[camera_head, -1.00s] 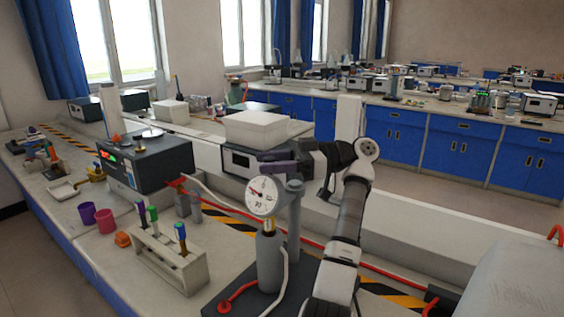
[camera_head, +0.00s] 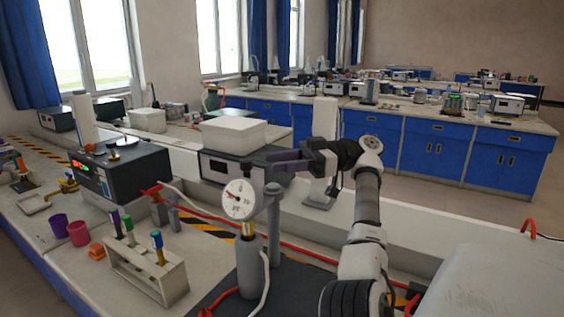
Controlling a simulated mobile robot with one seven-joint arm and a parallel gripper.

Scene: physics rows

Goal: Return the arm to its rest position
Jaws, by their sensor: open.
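My gripper (camera_head: 284,162) is at the end of my raised arm, pointing left in the head view. Its purple-grey fingers are open with nothing seen between them. It is above the bench, in front of the grey device with a white box on top, and behind the pressure gauge. My arm (camera_head: 368,200) rises from the lower middle of the view and bends left at the top.
A round pressure gauge (camera_head: 240,199) on a grey cylinder stands close to my arm. A test tube rack (camera_head: 147,265), purple cup (camera_head: 57,227) and pink cup (camera_head: 79,233) are at left. A black device (camera_head: 122,176) and white box (camera_head: 234,134) stand behind.

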